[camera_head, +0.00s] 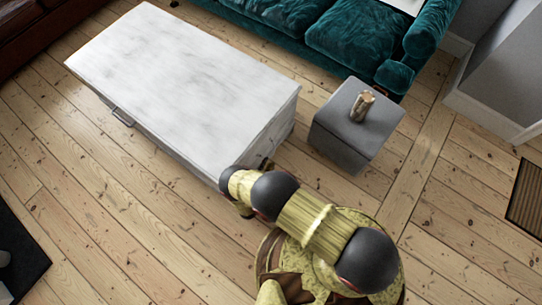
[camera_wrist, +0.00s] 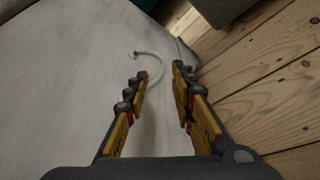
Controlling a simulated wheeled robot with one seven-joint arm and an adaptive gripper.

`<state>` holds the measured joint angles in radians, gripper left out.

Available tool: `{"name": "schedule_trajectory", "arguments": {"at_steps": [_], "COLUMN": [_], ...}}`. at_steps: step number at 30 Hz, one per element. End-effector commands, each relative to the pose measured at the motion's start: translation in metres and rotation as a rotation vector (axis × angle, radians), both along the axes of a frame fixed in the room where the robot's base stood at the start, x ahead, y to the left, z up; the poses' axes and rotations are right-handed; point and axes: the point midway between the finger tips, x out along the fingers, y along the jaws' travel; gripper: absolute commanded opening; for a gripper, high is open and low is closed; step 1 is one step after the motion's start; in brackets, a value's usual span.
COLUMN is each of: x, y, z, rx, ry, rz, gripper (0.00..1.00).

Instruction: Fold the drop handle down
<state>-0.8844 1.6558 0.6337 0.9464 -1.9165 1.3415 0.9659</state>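A pale, curved drop handle (camera_wrist: 155,62) shows in the wrist view against the grey-white face of a chest (camera_wrist: 60,80). It arcs out from a small mount on the left and bends down between the fingertips. My gripper (camera_wrist: 160,80) is open, with one yellow-and-black finger on each side of the handle's curve. I cannot tell whether either finger touches it. In the head view, the chest (camera_head: 185,75) has a white marble-like top, and my arm reaches its near right end. My fingertips and this handle cannot be made out clearly there.
Another handle (camera_head: 122,117) is on the chest's left long side. A grey cube side table (camera_head: 355,125) with a small wooden object (camera_head: 362,106) stands to the right. A teal sofa (camera_head: 340,35) is behind. Bare floorboards (camera_head: 110,220) lie open at the front left.

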Motion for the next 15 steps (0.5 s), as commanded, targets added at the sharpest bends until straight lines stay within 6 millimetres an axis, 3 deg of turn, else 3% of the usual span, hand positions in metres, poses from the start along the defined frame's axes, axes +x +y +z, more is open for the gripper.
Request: {"name": "schedule_trajectory", "arguments": {"at_steps": [9,15], "x": [0.042,0.053], "y": [-0.018,-0.022], "z": [-0.014,-0.017], "rx": [-0.002,-0.002], "ry": [0.001,0.001], "rz": [-0.004,-0.002], "gripper": [0.25,0.25]}}
